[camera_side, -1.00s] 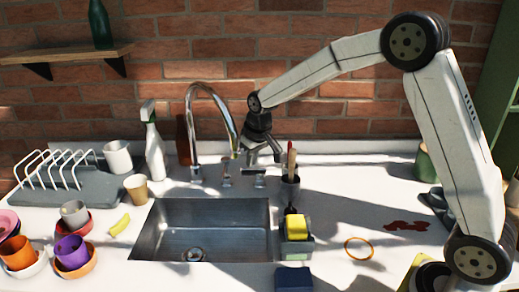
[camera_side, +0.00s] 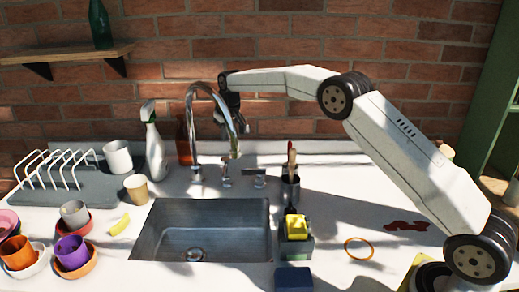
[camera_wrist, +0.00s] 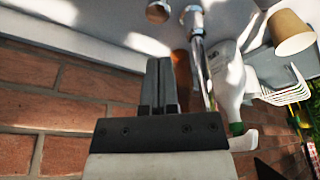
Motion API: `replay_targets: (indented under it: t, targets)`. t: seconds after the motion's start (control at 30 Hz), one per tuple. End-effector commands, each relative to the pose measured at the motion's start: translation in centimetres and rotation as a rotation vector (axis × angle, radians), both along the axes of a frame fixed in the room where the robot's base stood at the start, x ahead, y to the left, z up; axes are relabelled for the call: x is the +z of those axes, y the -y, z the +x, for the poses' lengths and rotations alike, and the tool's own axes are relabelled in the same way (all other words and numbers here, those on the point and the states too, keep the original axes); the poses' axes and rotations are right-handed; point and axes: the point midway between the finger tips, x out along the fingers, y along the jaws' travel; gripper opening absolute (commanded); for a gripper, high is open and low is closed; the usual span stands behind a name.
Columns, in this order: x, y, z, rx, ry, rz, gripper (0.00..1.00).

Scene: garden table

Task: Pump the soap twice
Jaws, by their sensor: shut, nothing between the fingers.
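A brown bottle (camera_side: 183,142), probably the soap dispenser, stands at the back of the counter by the brick wall. My gripper (camera_side: 236,128) is raised behind the tap's arch, right of the bottle and partly covered by the tap. In the wrist view, the shut, empty fingers (camera_wrist: 161,66) point toward the counter. A brown shape (camera_wrist: 183,70), likely the bottle, shows just beside them; contact cannot be told.
The chrome tap (camera_side: 190,110) arches over the sink (camera_side: 155,230), close to my gripper. A white spray bottle (camera_side: 154,150) stands left of the brown bottle. A tool holder (camera_side: 290,190) and sponge caddy (camera_side: 296,246) are right.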

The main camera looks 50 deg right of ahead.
Motion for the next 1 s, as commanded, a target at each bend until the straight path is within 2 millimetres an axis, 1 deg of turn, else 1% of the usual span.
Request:
replay_targets:
  t: [0.33, 0.53, 0.67, 1.0]
  targets:
    - [-0.1, 0.1, 0.2, -0.001, -0.001, 0.000, 0.00]
    - [-0.6, 0.1, 0.3, -0.001, 0.000, 0.000, 0.00]
    - [-1.3, 0.1, 0.2, -0.001, -0.001, 0.000, 0.00]
    - [-3.9, 0.1, 0.2, -0.001, -0.002, 0.000, 0.00]
